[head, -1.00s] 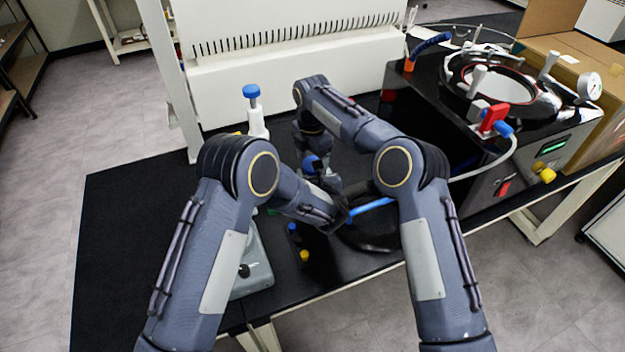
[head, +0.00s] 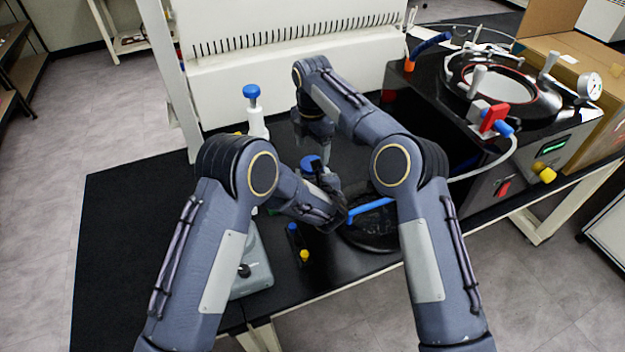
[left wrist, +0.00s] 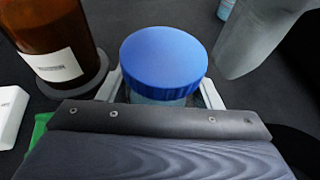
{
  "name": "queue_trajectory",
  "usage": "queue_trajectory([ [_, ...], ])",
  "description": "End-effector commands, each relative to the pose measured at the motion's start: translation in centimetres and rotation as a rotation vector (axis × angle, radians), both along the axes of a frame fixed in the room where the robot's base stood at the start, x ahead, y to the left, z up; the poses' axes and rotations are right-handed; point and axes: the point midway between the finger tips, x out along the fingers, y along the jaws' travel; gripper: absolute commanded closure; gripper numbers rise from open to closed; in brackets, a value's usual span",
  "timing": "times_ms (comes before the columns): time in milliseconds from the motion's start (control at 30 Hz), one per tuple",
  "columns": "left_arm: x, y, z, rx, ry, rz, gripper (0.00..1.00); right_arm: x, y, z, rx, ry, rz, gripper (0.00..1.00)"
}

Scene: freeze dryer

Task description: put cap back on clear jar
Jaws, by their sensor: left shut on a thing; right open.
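The blue cap (left wrist: 164,57) sits on top of the clear jar (left wrist: 158,98) in the left wrist view, with a little of the jar's glass showing under its rim. I cannot tell whether it is screwed tight. The cap also shows in the head view (head: 310,162), between my arms. My left gripper (left wrist: 160,93) is shut around the jar, with a pale finger on each side below the cap. My right gripper (head: 326,150) points down, open and empty, just above and beside the cap. Its fingertips are hard to make out.
An amber bottle (left wrist: 50,38) with a white label stands left of the jar in the left wrist view. A white bottle with a blue top (head: 254,110) stands behind my left arm. The black freeze dryer (head: 545,140) fills the bench's right side.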

Motion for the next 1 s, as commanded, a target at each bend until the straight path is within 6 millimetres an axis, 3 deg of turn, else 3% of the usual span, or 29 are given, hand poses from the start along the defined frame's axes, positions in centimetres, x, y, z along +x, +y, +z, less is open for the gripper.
queue_trajectory([
  [433,-0.1,-0.2,0.0,-0.002,0.002,-0.004,1.00,0.0,0.2,3.2,0.002,0.001,0.440,0.33],
  [800,-0.1,-0.2,0.0,-0.002,0.001,-0.003,1.00,0.0,0.1,3.4,0.000,0.002,0.475,0.33],
  [1000,-0.1,-0.2,0.0,-0.002,0.001,-0.003,1.00,0.0,0.0,1.7,-0.001,0.005,0.473,0.33],
])
